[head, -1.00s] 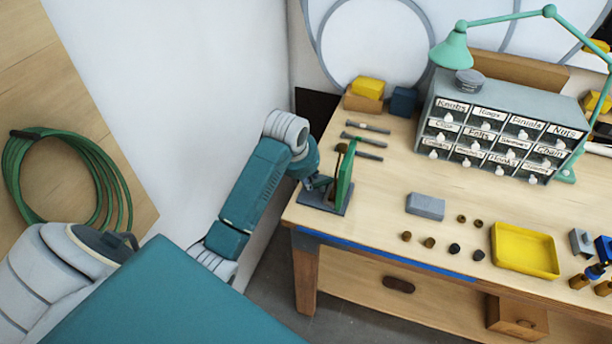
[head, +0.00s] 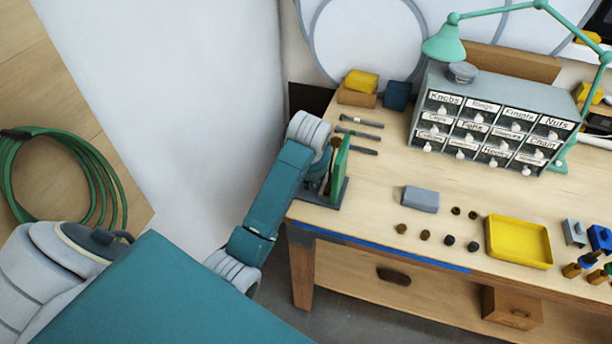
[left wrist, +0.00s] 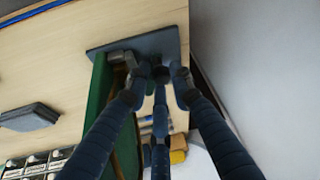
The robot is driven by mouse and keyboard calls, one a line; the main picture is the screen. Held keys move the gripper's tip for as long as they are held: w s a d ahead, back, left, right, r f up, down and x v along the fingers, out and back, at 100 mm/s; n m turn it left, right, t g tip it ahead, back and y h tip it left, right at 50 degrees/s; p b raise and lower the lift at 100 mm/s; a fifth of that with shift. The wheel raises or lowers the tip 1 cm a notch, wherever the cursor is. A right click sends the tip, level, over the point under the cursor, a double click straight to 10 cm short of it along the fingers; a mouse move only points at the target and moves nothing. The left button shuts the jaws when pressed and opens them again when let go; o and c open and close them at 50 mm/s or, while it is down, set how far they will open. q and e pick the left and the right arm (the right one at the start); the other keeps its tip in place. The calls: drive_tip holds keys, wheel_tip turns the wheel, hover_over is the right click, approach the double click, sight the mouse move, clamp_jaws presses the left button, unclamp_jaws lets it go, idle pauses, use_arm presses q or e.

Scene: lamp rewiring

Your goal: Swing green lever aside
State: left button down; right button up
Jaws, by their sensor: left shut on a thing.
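The green lever (head: 340,166) stands upright as a tall thin plate on a dark grey base (head: 327,201) at the left end of the workbench. In the left wrist view the green lever (left wrist: 98,88) rises beside my fingers and the grey base (left wrist: 168,42) lies beyond their tips. My left gripper (left wrist: 155,72) is shut at the lever, low over the base; the fingers hide the exact contact. In the head view my own wrist covers the gripper. My right gripper is in neither view.
Several thin tools (head: 360,121) lie just behind the lever. A grey block (head: 420,199), small round knobs and a yellow tray (head: 519,242) lie to the right. A labelled drawer cabinet (head: 495,115) stands at the back. A white wall is left of the bench.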

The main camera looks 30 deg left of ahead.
use_arm(q)
drive_tip(key=shift+w+d+r+n+y, duration=0.15)
drive_tip(key=shift+d+n, duration=0.15)
drive_tip(key=shift+n, duration=0.2)
drive_tip(key=shift+w+d+r+n+y, duration=0.15)
drive_tip(key=shift+d+n, duration=0.15)
drive_tip(key=shift+n, duration=0.2)
idle(0.8)
drive_tip(key=shift+f, duration=0.1)
drive_tip(key=c, duration=1.7)
unclamp_jaws()
drive_tip(key=shift+o, duration=0.7)
drive_tip(key=shift+s+d+f, duration=0.1)
drive_tip(key=v, duration=0.7)
drive_tip(key=shift+r, duration=0.3)
drive_tip(key=shift+f, duration=0.1)
drive_tip(key=shift+c, duration=0.3)
